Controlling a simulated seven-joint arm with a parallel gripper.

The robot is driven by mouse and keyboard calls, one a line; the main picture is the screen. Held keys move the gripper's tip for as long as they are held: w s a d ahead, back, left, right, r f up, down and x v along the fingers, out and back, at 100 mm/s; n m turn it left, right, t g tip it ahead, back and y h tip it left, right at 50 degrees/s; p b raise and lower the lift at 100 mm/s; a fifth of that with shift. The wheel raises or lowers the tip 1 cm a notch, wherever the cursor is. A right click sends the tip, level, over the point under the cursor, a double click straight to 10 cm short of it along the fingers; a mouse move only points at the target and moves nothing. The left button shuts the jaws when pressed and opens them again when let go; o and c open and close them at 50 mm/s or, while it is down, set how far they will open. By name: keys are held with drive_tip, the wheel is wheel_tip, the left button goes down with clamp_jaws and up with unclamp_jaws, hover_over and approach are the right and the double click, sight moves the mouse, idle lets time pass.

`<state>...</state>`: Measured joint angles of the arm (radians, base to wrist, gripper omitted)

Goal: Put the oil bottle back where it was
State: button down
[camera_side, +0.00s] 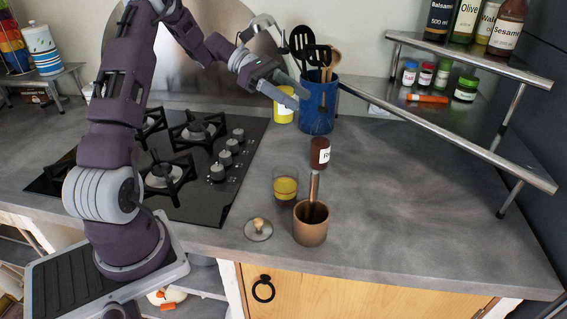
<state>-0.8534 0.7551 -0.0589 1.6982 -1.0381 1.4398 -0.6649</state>
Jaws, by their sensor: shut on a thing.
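My gripper (296,96) is up at the back of the counter, just left of the blue utensil crock. It is shut on a yellow container with a white label (283,113), which I take to be the oil bottle. The fingers cover its upper part, and I cannot tell whether its base touches the counter. On the raised shelf (470,97) at the right stand several labelled bottles: Balsam (439,18), Olive (466,20), a yellow one (489,24) and Sesame (507,28).
The blue crock (318,108) with utensils is close beside my gripper. A dark red labelled jar (320,153), a glass of yellow liquid (285,188), a brown pot (311,226) and a lid (258,230) stand mid-counter. Spice jars sit under the shelf. The counter's right side is clear.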

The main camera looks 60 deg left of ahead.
wheel_tip(320, 180, down, 13)
drive_tip(key=shift+f, duration=0.2)
drive_tip(key=c, duration=0.7)
unclamp_jaws()
drive_tip(key=shift+f, duration=0.15)
drive_tip(key=shift+o, duration=0.2)
drive_tip(key=v, duration=1.2)
drive_tip(key=shift+s+r, duration=0.1)
drive_tip(key=shift+r, duration=0.1)
